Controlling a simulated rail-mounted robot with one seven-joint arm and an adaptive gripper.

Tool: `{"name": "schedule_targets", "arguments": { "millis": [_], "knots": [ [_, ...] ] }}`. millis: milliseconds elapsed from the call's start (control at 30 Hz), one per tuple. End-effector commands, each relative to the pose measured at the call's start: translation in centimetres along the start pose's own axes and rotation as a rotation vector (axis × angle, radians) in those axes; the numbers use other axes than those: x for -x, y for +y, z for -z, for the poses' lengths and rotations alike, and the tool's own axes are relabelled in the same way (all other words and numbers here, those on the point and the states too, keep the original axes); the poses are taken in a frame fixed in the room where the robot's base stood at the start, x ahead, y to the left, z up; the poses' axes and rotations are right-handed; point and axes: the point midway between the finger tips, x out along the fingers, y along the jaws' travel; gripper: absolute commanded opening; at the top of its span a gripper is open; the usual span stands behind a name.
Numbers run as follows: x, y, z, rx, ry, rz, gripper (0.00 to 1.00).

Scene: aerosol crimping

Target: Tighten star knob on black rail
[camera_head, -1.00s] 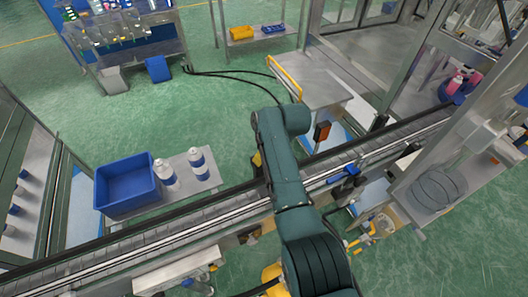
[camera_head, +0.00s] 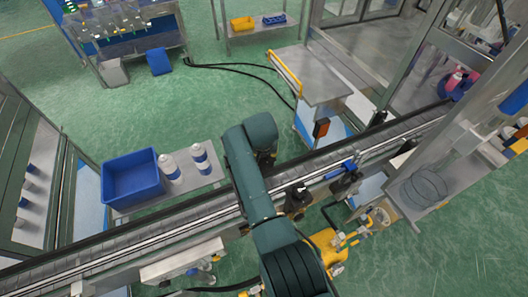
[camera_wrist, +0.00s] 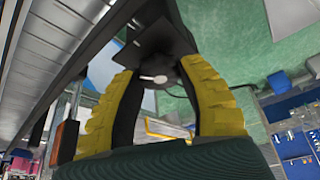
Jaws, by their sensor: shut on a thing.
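My gripper (camera_wrist: 156,62) shows in the wrist view with yellow-padded fingers, one on each side of a dark knob (camera_wrist: 160,72) that has a small pale stud or lever at its middle. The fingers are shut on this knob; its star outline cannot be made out. A long black rail (camera_wrist: 80,62) runs diagonally beside the left finger, along the conveyor. In the head view my green arm hides the gripper and the knob held in it. The black rail (camera_head: 100,238) edges the conveyor there.
The conveyor (camera_head: 180,232) crosses the picture diagonally. A black fitting (camera_head: 297,197) and a blue cylinder (camera_head: 347,166) sit along it. A blue bin (camera_head: 133,181) and two white bottles (camera_head: 170,167) stand on a side table. An orange-faced box (camera_head: 321,128) stands near the far side.

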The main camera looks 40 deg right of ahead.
Motion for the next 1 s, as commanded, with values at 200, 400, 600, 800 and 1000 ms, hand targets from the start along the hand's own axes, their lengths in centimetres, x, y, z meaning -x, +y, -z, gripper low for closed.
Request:
{"name": "schedule_targets", "arguments": {
  "millis": [200,400,600,800,1000],
  "knots": [
    [-0.62,-0.13,-0.32,-0.179,-0.004,-0.075,0.05],
    [-0.59,-0.2,-0.25,-0.319,-0.002,-0.133,0.05],
    [-0.5,-0.17,-0.23,-0.418,-0.004,-0.174,0.05],
    [-0.44,-0.18,-0.25,-0.469,-0.006,-0.195,0.05],
    [-0.33,-0.17,-0.22,-0.485,-0.006,-0.202,0.05]
  ]
}}
